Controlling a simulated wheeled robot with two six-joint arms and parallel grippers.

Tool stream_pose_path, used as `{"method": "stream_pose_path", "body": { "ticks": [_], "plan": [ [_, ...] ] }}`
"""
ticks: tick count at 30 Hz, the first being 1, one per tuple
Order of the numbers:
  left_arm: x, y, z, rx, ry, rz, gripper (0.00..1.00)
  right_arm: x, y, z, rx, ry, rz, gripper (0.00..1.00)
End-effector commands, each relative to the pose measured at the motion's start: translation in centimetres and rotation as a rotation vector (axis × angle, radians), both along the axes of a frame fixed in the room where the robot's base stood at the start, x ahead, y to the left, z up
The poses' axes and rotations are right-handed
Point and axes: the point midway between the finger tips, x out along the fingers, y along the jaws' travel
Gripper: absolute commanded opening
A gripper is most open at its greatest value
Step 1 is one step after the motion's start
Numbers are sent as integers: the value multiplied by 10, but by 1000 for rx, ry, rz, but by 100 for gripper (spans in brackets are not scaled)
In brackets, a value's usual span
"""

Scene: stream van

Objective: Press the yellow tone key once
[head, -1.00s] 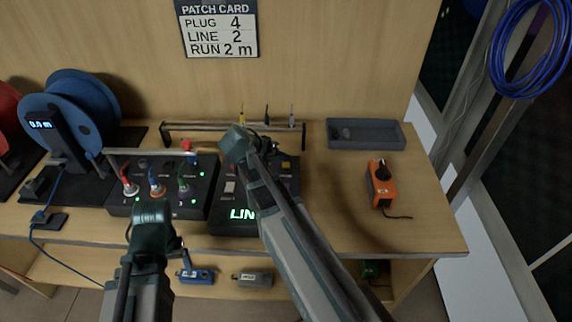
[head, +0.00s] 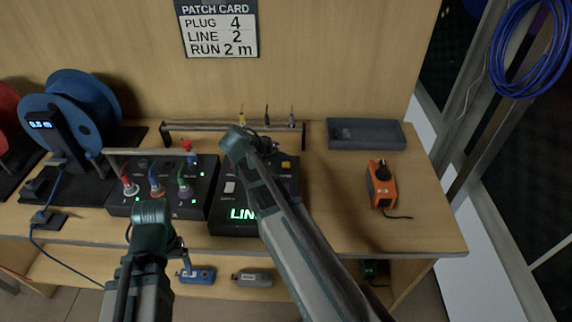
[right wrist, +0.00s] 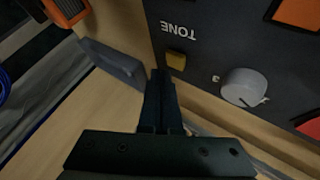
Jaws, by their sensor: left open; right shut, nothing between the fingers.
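The yellow tone key (right wrist: 176,60) is a small square key beside the "TONE" label on a dark panel in the right wrist view. In the head view the yellow key (head: 286,164) shows at the back right of the dark box (head: 232,228) with green lit text. My right gripper (right wrist: 160,75) is shut and empty, its fingertips just beside the key; I cannot tell whether they touch it. In the head view its fingers are mostly hidden behind my right arm. My left gripper (head: 155,212) is in front of the panel with coloured plugs; its fingers are hard to see.
A dark panel with coloured plugs (head: 122,200) stands left of the box. A grey tray (head: 366,135) and an orange device (head: 381,186) lie to the right. A rail (head: 180,127) runs behind. The bench's right front is clear.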

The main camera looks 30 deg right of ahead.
Motion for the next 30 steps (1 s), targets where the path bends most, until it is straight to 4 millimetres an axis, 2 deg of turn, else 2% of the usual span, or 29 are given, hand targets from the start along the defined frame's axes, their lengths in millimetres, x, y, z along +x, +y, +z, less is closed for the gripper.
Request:
{"method": "stream_pose_path", "body": {
  "ticks": [13,30],
  "plan": [
    [0,0,-9,0,0,0,80,0,0,-9,0,0,0,0],
    [0,0,-10,0,0,0,80,0,0,-11,0,0,0,0]
  ]
}}
